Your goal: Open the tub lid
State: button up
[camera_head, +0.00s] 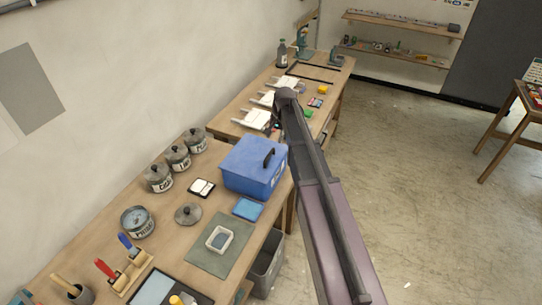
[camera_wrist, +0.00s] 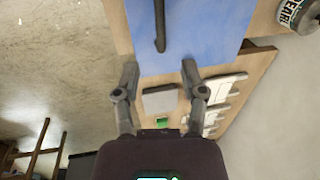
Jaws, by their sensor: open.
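The blue tub (camera_head: 250,180) stands on the near workbench, with its blue lid (camera_head: 245,152) shut on top. A dark bar handle (camera_head: 269,158) rises from the lid near its right side. In the wrist view the lid (camera_wrist: 205,30) fills the top middle, and the handle (camera_wrist: 159,25) points down between the fingers. My gripper (camera_wrist: 160,70) is open and empty, with its fingertips near the lid's edge and apart from the handle. In the head view my arm hides most of the gripper.
Several lidded jars (camera_head: 178,157) stand left of the tub along the wall. An open jar (camera_head: 137,221) and a loose jar lid (camera_head: 188,214) are nearer. White trays (camera_head: 258,118) lie on the bench behind the tub. A grey bin (camera_head: 268,265) stands below.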

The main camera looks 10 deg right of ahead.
aim_at(270, 153)
jog(key=shift+w+a+f+b, duration=0.15)
jog(key=shift+a+f+b, duration=0.1)
jog(key=shift+f+b, duration=1.2)
jog(key=shift+w+a+f+b, duration=0.2)
jog(key=shift+f+b, duration=1.15)
jog(key=shift+f, duration=0.2)
jog(key=shift+w+a+f+b, duration=0.15)
jog(key=shift+a+f+b, duration=0.1)
jog(key=shift+f+b, duration=1.2)
grip_shut()
